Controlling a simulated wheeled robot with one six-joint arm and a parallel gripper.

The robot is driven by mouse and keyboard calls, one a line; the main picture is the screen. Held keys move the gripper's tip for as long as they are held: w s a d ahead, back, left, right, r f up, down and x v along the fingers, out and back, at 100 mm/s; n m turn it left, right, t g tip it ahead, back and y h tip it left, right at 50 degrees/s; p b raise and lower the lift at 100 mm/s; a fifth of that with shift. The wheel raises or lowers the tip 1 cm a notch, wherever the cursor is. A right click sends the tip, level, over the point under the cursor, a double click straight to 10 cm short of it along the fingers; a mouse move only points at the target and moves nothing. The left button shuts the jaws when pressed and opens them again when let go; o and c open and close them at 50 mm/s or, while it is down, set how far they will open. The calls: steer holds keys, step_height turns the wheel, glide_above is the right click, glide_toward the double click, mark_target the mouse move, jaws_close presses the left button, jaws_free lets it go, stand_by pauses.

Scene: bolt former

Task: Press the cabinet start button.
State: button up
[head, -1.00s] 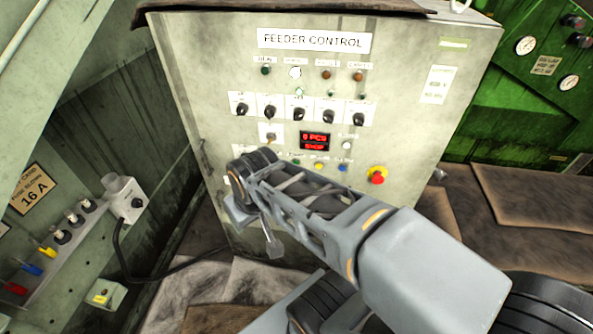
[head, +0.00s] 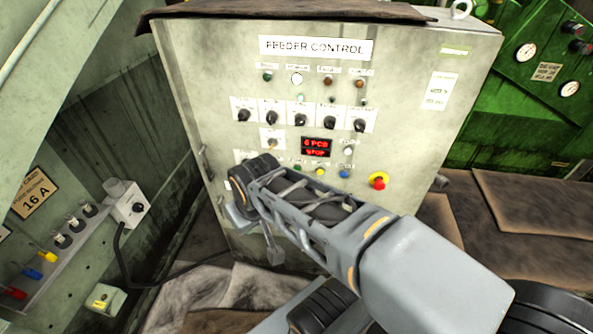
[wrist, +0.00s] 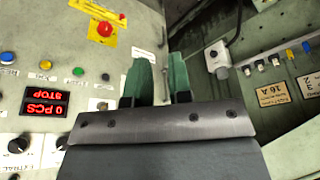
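The grey cabinet (head: 410,110) marked FEEDER CONTROL stands in front of me. Its red display (head: 316,147) reads 0 PCS and STOP; the display (wrist: 45,103) is upside down in the wrist view. A green button (wrist: 78,71) sits in a row with a yellow button (wrist: 45,64) and a blue button (wrist: 8,58). Its label is too small to read. In the head view my arm crosses in front of the lower panel, close to this row. My gripper (wrist: 160,78) has two green fingers with a narrow empty gap, right of the green button in the wrist view and apart from it.
A red switch on a yellow plate (wrist: 104,28) is also on the cabinet. Several black knobs (head: 300,120) line the panel. A socket box (head: 128,206) with a cable is at left; green machinery (head: 520,110) at right.

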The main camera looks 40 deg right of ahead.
jaws_close()
stand_by(1.1)
